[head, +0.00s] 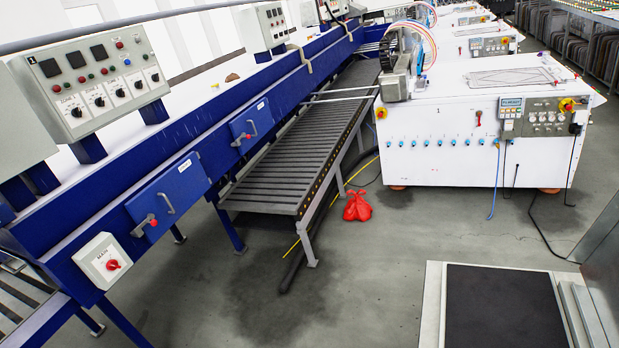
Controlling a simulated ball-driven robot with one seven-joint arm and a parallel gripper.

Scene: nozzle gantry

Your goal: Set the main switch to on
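The main switch (113,265) is a red rotary knob on a white box (95,271) marked MAIN. The box is fixed to the blue side of the long machine at the lower left of the head view. The knob looks tilted, but I cannot read which position it is set to. My gripper is not in view, and nothing covers the switch.
A grey control panel (105,75) with several knobs sits above the blue machine (215,150). A slatted roller table (290,160) juts out beside it. A red bag (357,207) lies on the floor. Open floor (240,300) lies in front of the switch. White machines (440,160) stand behind.

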